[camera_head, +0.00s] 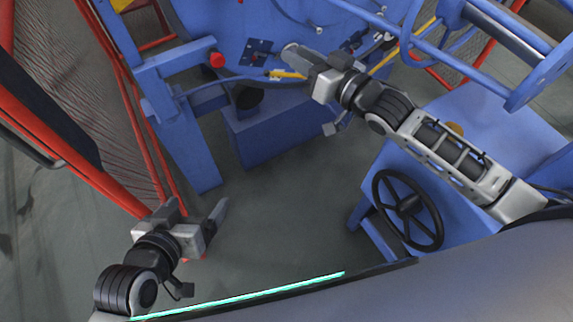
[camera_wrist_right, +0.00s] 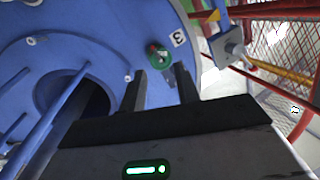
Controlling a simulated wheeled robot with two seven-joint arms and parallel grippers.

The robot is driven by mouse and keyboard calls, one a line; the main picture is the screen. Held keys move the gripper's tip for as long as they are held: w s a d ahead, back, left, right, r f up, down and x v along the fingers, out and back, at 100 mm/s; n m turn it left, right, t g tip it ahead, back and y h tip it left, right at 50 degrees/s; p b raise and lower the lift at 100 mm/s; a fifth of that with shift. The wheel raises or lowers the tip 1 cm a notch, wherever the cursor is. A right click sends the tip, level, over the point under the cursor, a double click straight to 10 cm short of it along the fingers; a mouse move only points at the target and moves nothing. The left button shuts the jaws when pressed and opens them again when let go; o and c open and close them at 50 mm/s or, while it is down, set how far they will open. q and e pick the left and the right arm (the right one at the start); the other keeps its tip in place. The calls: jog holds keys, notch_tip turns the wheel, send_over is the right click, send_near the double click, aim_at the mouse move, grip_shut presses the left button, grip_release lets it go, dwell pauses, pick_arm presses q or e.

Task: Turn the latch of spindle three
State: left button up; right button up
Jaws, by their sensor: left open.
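In the right wrist view, a green latch (camera_wrist_right: 157,56) with a reddish part sits on the blue spindle plate (camera_wrist_right: 105,35), beside a white label (camera_wrist_right: 178,39) reading 3. My right gripper (camera_wrist_right: 160,75) is open, its two dark fingers apart and pointing towards the latch. The latch shows just past the fingertips, roughly in line with the gap; whether they touch it cannot be told. In the head view my right gripper (camera_head: 288,60) reaches the blue machine, and the latch cannot be made out there. My left gripper (camera_head: 198,212) is open and empty over the floor.
A red knob (camera_head: 217,60) on the blue machine is left of my right gripper. A black handwheel (camera_head: 407,209) stands below my right arm. Red mesh guards (camera_head: 120,110) run along the left. Grey floor (camera_head: 275,200) is free in the middle.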

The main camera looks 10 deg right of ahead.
pick_arm(q)
notch_tip(320, 180, down, 15)
jog(key=b, duration=1.4)
pick_arm(e)
jog(key=s+a+f, duration=0.1)
jog(key=s+f, duration=0.2)
jog(key=f, duration=0.3)
jog(key=s+a+f+g, duration=0.1)
jog(key=s+a+f, duration=0.1)
jog(key=s+f, duration=0.2)
jog(key=s+a+f+h, duration=0.1)
jog(key=s+a+f, duration=0.1)
jog(key=f, duration=0.7)
jog(key=shift+s+a+f+g, duration=0.2)
jog(key=shift+s+g, duration=0.2)
jog(key=shift+s, duration=0.35)
